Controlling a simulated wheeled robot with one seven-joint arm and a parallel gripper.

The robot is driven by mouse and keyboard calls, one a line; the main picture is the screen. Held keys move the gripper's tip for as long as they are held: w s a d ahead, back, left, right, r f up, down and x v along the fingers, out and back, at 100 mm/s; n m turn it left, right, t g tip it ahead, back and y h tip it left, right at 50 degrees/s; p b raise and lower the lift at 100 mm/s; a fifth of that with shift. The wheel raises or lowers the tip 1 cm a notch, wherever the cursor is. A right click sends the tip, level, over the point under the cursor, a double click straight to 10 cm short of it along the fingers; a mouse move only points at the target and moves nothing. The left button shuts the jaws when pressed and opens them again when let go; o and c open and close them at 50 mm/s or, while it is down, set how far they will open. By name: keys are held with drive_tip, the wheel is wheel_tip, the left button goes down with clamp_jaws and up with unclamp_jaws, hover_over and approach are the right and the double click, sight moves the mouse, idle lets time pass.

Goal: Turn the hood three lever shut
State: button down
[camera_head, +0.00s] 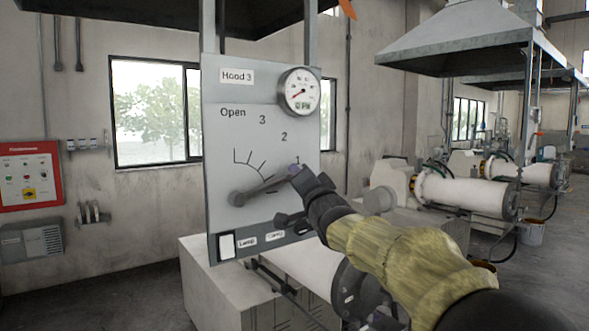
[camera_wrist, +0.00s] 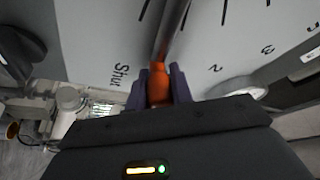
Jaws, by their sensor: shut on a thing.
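The hood three lever (camera_head: 262,188) is a grey bar on a light grey panel (camera_head: 228,145) labelled "Hood 3". It runs from its pivot at the panel's lower left, up to the right, towards the 1 mark. My gripper (camera_head: 297,171) is at its outer end. In the wrist view, the purple fingers of my gripper (camera_wrist: 158,92) are shut around the lever's orange end (camera_wrist: 158,82). There the lever (camera_wrist: 173,30) lies between the "Shut" label (camera_wrist: 121,75) and the 2. My gripper and arm hide the "Shut" label in the head view.
A round gauge (camera_head: 299,92) sits at the panel's upper right. A dark strip (camera_head: 262,241) with lamp labels runs along its bottom. A white machine housing (camera_head: 215,287) stands below. More mills (camera_head: 470,193) and a hood (camera_head: 470,45) are at right. Open floor lies left.

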drive_tip(key=shift+w+d+f+m+g+h+b, duration=0.15)
drive_tip(key=shift+f+m+h+b, duration=0.2)
drive_tip(key=shift+f+m, duration=0.55)
drive_tip(key=shift+d+f+m+g+h+b, duration=0.15)
drive_tip(key=shift+f+m+h+b, duration=0.2)
drive_tip(key=shift+f+m, duration=0.5)
drive_tip(key=shift+a+f, duration=0.1)
drive_tip(key=shift+f, duration=0.05)
drive_tip(key=c, duration=1.2)
unclamp_jaws()
drive_tip(key=shift+c, duration=0.2)
drive_tip(key=b+v, duration=0.4)
drive_tip(key=v, duration=1.3)
drive_tip(key=shift+b, duration=0.35)
